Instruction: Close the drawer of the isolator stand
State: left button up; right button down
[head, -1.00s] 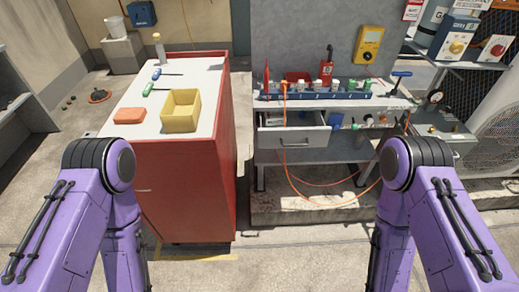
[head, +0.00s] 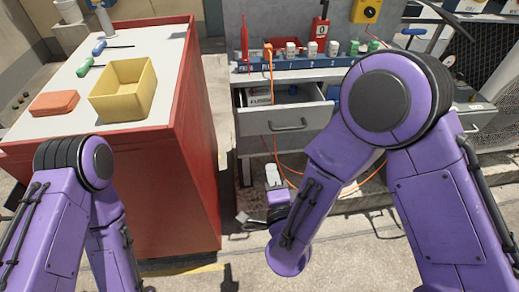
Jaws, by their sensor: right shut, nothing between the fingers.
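The isolator stand (head: 300,75) stands behind a grey drawer (head: 250,122), which is pulled out toward me. The drawer's front has a dark bar handle, and some items show inside it. My right gripper (head: 272,173) is shut and empty. In the picture it is just below the drawer front, left of the handle, with no contact visible. My right arm covers the right part of the stand. My left arm shows at the lower left, but its gripper is out of view.
A red cabinet (head: 185,125) stands close on the left, with a yellow bin (head: 122,98), an orange block (head: 55,103) and screwdrivers on top. An orange cable (head: 283,172) hangs below the drawer.

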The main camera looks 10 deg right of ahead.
aim_at(259, 124)
jog(key=shift+m+t, duration=0.4)
jog(key=shift+m, duration=0.1)
jog(key=w, duration=0.4)
jog(key=w+a+r, duration=0.1)
jog(key=w, duration=0.4)
jog(key=w+p, duration=0.1)
jog(key=w, duration=0.4)
jog(key=shift+a+r, duration=0.15)
